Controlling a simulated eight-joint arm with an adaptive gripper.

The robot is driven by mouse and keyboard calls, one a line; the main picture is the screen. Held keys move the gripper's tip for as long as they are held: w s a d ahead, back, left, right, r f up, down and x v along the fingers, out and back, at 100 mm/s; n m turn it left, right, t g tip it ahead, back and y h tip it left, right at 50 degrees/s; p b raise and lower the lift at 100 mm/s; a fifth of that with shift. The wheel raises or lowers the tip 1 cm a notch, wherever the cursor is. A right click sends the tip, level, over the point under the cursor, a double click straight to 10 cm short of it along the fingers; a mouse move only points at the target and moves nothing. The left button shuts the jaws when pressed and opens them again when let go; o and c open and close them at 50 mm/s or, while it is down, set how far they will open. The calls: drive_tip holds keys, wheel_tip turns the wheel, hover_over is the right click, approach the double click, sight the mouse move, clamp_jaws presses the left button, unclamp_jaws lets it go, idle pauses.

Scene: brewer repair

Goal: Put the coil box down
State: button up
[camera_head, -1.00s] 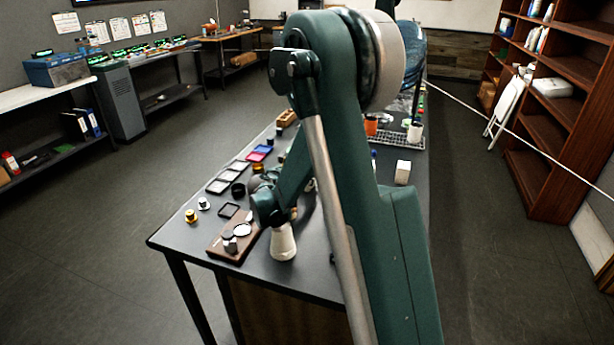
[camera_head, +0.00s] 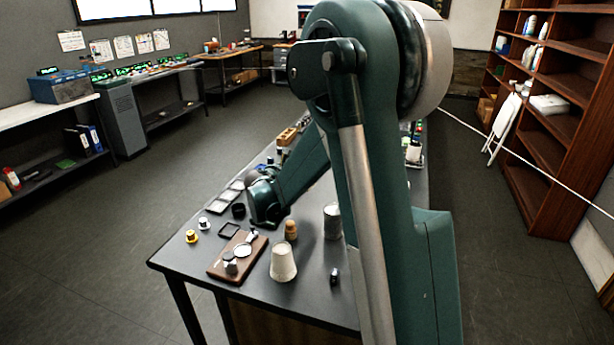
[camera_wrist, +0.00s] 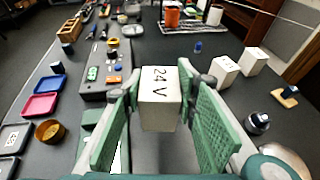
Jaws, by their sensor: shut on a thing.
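The coil box is a white block marked "24 V" (camera_wrist: 160,112), seen in the middle of the wrist view. My gripper (camera_wrist: 160,85) has its two green fingers on either side of the box and is shut on it. The box looks upright, with its marked face toward the camera. Whether its underside touches the dark table (camera_wrist: 150,60) cannot be told. In the head view my arm hides the gripper fingers and the box.
Two other white boxes (camera_wrist: 224,70) (camera_wrist: 253,61) stand to the right. A grey device with coloured buttons (camera_wrist: 105,75) lies to the left, near red and blue trays (camera_wrist: 40,105). A white cone-shaped cup (camera_head: 283,262) and brown board (camera_head: 238,256) are near the table's front. Bare table lies beyond the box.

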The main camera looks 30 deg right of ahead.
idle(0.6)
drive_tip(key=s+r+m+g+h+p, duration=0.1)
drive_tip(key=s+r+m+g, duration=0.2)
drive_tip(key=s+r, duration=0.3)
drive_tip(key=s+d+r+m+g+h+p, duration=0.1)
drive_tip(key=s+r, duration=0.5)
drive_tip(key=s, duration=0.6)
drive_tip(key=m+g+p, duration=0.1)
drive_tip(key=m+g, duration=0.1)
drive_tip(key=g, duration=0.1)
drive_tip(key=shift+s+d+r+m+g, duration=0.15)
drive_tip(key=shift+s+d+m+g, duration=0.05)
drive_tip(key=shift+d+m+g, duration=0.1)
hover_over(334, 208)
wheel_tip(334, 208, down, 6)
drive_tip(key=shift+b, duration=0.45)
drive_tip(key=shift+f, duration=0.2)
drive_tip(key=shift+f+b, duration=0.3)
drive_tip(key=shift+f, duration=1.55)
drive_tip(key=shift+f, duration=0.15)
